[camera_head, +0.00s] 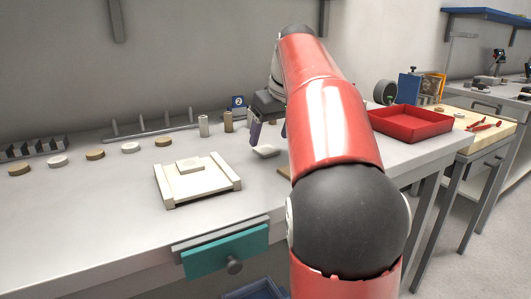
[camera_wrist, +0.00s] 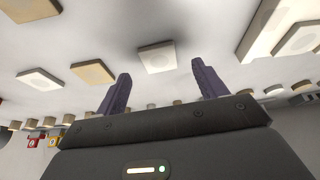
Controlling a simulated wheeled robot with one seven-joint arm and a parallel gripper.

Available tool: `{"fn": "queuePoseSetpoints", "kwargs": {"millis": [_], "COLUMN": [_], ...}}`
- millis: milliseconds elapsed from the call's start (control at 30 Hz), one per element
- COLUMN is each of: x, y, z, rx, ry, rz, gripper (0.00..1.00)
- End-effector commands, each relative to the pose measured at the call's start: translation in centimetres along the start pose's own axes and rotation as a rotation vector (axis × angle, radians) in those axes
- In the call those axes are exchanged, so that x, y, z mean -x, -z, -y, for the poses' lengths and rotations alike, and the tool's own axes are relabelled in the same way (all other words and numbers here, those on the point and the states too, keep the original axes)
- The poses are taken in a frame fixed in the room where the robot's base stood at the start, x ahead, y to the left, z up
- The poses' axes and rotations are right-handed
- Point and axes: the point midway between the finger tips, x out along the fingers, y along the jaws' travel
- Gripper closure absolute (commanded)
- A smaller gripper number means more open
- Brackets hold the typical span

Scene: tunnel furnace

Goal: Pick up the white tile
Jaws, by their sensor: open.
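A white square tile (camera_head: 265,151) lies flat on the grey bench, just below my gripper (camera_head: 268,131) and partly behind my arm. In the wrist view the white tile (camera_wrist: 157,57) shows beyond and between the two purple fingertips. My gripper (camera_wrist: 160,82) is open and empty, with a gap between it and the tile. Another white tile (camera_wrist: 40,79) and two tan tiles (camera_wrist: 95,72) (camera_wrist: 75,22) lie to the left in the wrist view.
A pale board (camera_head: 170,191) with side rails holds a pale tile (camera_head: 190,165). Round discs (camera_head: 131,147), two small cylinders (camera_head: 204,126) and a pin rack (camera_head: 150,133) stand behind. A red tray (camera_head: 410,123) is right of my arm. The left front bench is clear.

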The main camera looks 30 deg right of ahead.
Motion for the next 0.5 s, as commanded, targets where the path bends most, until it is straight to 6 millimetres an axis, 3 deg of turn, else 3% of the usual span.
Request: {"fn": "queuePoseSetpoints", "kwargs": {"millis": [100,200,500], "x": [-2.1,-3.1,-3.4], "y": [0.1,0.1,0.1], "z": [-0.1,-0.1,-0.1], "rx": [0.000,0.000,0.000], "ry": [0.002,0.001,0.000], "rz": [0.003,0.002,0.000], "gripper": [0.29,0.29,0.30]}}
